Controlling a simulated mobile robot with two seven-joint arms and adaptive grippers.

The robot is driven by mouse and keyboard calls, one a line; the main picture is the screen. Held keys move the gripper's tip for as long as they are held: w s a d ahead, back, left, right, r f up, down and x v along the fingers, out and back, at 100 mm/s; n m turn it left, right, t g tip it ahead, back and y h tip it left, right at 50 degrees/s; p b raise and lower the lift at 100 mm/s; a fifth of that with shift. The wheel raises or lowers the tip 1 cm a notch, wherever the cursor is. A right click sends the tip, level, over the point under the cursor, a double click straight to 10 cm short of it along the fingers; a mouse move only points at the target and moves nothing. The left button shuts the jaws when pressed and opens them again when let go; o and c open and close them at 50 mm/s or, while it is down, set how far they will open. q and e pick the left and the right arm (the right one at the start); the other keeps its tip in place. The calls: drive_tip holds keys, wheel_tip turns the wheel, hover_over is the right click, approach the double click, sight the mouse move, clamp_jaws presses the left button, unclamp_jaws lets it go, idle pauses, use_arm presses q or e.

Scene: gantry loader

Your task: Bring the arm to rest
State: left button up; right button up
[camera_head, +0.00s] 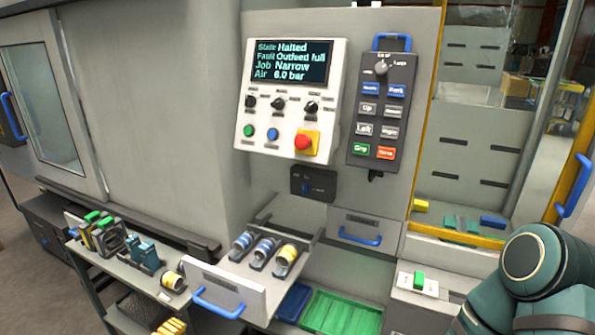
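A dark teal arm of mine (540,270) comes in at the lower right corner, with its rounded link in front of the right end of the machine. Its gripper is not visible. My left arm and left gripper are out of view. The control panel (240,130) stands upright on the grey machine. Its screen (290,62) reads State Halted, Fault Outfeed full, Job Narrow, Air 6.0 bar. A dark pendant (380,108) with rows of buttons hangs to its right.
A drawer (257,300) with a blue handle stands open, holding three banded cylinders (265,250). A closed drawer (356,228) is to its right. A green tray (340,318) lies below. A side shelf (120,262) holds several parts. A yellow-framed glass door (530,110) is at right.

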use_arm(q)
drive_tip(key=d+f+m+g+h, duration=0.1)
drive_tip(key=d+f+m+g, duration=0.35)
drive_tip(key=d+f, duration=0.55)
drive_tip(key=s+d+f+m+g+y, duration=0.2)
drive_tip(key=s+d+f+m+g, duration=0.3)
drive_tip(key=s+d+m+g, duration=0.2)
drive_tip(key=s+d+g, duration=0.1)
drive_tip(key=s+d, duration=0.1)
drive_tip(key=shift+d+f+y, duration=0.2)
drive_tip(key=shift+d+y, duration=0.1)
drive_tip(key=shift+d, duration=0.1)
